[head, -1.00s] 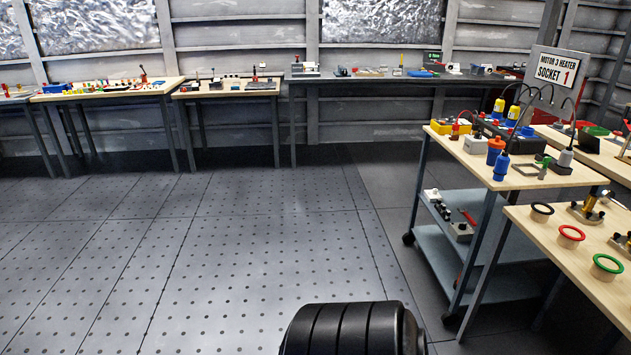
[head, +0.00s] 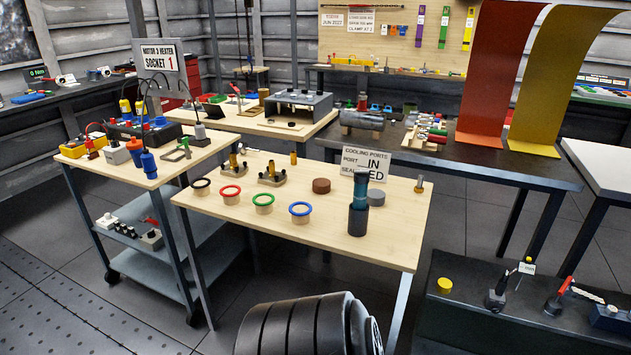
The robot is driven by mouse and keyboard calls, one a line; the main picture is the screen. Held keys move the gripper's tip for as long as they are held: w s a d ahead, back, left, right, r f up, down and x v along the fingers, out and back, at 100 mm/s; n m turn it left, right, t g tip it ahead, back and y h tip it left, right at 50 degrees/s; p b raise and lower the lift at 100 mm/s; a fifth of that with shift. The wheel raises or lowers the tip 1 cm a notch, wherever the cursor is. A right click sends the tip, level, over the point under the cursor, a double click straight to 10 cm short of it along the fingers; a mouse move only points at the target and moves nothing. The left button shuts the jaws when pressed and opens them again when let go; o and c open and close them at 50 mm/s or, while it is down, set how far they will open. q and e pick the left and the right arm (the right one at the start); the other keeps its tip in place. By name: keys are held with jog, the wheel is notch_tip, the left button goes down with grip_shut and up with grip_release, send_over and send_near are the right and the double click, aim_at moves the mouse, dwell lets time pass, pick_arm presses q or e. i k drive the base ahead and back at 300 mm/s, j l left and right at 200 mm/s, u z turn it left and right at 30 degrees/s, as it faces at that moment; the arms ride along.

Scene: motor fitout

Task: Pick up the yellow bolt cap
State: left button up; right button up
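A small round yellow cap (head: 445,285), which looks like the yellow bolt cap, sits near the left end of a low dark bench (head: 449,310) at the lower right of the head view. It is too small to make out finer detail. Neither of my grippers is in view. Only a black ribbed part of mine shows at the bottom middle.
A wooden table (head: 330,233) with coloured rings and a dark blue cylinder (head: 358,207) stands in the middle. A wheeled cart (head: 140,249) stands left of it. A black probe stand (head: 497,293) is right of the cap. Open floor lies at lower left.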

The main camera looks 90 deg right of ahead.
aim_at(444, 285)
jog(key=z, duration=3.75)
